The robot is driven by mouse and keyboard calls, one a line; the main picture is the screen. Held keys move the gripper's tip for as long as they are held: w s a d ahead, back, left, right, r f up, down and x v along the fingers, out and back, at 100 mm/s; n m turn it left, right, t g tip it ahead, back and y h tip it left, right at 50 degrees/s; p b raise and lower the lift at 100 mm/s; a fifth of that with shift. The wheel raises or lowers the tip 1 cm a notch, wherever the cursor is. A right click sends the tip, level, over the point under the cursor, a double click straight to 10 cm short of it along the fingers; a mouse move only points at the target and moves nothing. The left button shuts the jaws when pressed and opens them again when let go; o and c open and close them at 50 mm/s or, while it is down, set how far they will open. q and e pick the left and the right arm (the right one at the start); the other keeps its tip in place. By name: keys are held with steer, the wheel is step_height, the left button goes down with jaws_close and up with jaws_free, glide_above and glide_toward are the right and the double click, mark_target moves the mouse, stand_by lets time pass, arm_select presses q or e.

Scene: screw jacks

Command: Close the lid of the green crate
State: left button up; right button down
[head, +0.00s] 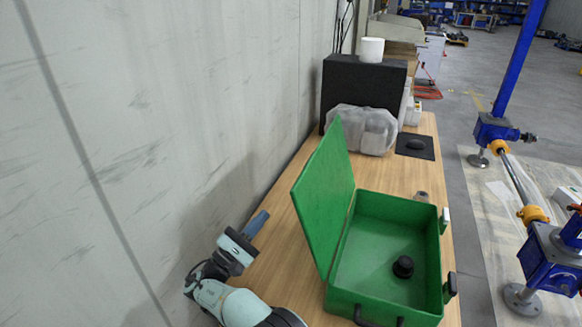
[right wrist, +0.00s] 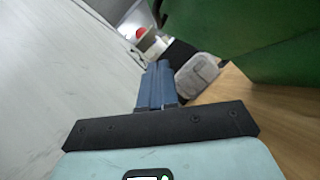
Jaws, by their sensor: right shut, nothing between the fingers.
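The green crate (head: 430,230) stands open on the wooden table. Its green lid (head: 322,190) is raised on the left side and leans outward, toward the wall. A black round object (head: 403,266) lies inside the crate. My right gripper (head: 262,216) is shut and empty, on the wall side of the lid and apart from it. In the right wrist view its blue fingers (right wrist: 158,68) are together, and the lid (right wrist: 245,35) fills the upper right. My left gripper is not in view.
The grey wall (head: 150,120) runs close along the table's left side. Behind the crate are a clear-wrapped item (head: 362,130), a black box (head: 350,85) and a black pad (head: 415,146). Blue screw jacks (head: 552,262) stand at the right.

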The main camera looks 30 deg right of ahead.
mark_target(324, 188)
steer(key=s+r+x, duration=0.2)
steer(key=x, duration=1.1)
steer(key=shift+a, duration=0.2)
steer(key=shift+r, duration=0.1)
